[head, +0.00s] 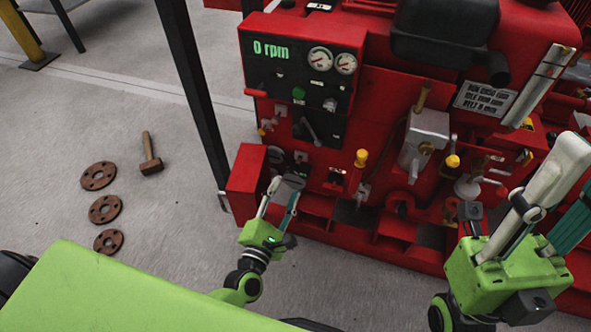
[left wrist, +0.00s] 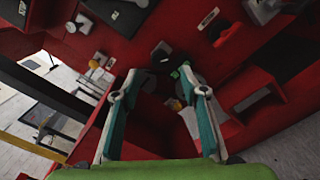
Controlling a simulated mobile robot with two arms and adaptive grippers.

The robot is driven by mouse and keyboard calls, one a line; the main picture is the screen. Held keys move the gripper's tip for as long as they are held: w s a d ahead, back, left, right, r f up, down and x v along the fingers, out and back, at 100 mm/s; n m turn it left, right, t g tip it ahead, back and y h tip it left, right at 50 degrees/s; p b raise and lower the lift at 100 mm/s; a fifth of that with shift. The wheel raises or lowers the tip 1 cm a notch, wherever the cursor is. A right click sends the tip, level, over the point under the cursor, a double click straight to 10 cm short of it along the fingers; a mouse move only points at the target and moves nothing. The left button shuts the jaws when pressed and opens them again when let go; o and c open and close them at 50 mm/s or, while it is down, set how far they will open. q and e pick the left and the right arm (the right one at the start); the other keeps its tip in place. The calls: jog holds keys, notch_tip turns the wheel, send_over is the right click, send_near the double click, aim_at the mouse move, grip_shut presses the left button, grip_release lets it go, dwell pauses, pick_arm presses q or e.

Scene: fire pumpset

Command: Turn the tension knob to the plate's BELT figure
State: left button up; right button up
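The red pumpset's white lettered plate (head: 486,97) is at upper right in the head view. Its last line starts with BELT, but its figure is too small to read surely. My left gripper (head: 280,184) is at the pumpset's lower left front. In the left wrist view my left gripper (left wrist: 160,92) is open, its fingers wide apart with nothing clasped. A dark round knob-like part (left wrist: 161,54) shows beyond the fingertips; I cannot tell if it is the tension knob.
The control panel (head: 303,65) reads 0 rpm, with two gauges and a green button. A red box (head: 246,180) sticks out beside my left gripper. Yellow-topped handles (head: 361,158) stand along the front.

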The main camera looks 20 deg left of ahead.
aim_at(294, 171)
pick_arm(q)
jog(key=w+b, duration=0.1)
jog(key=w, duration=0.7)
jog(key=shift+w+d+b, duration=0.15)
jog(key=shift+w+b, duration=0.15)
jog(key=shift+w, duration=0.1)
jog(key=c, duration=1.1)
